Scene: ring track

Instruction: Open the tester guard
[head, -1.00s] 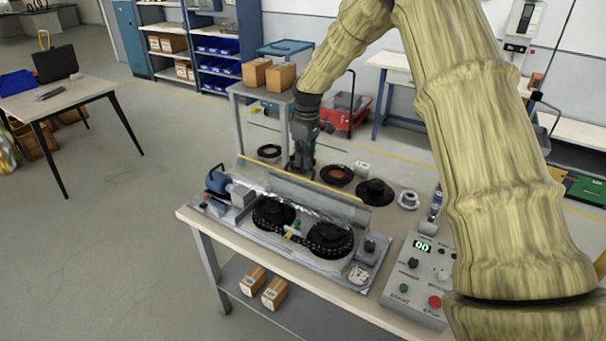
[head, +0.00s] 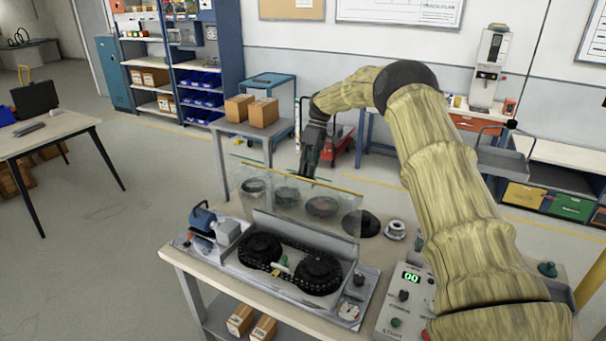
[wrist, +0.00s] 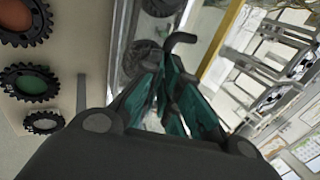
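The tester (head: 345,310) stands on the workbench with two black toothed wheels (head: 262,250) exposed on its top. Its guard (head: 290,208) is a clear panel with a yellow upper edge, standing roughly upright along the tester's back side. The wheels are uncovered in front of it. My gripper (head: 308,172) is at the guard's upper edge, fingers pointing down. Contact with the guard cannot be told.
Dark rings and discs lie behind the guard, including a black disc (head: 361,223); toothed rings (wrist: 32,82) show in the wrist view. A control box (head: 405,300) reading 00 stands at right. Cartons (head: 262,112) sit on a stand behind.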

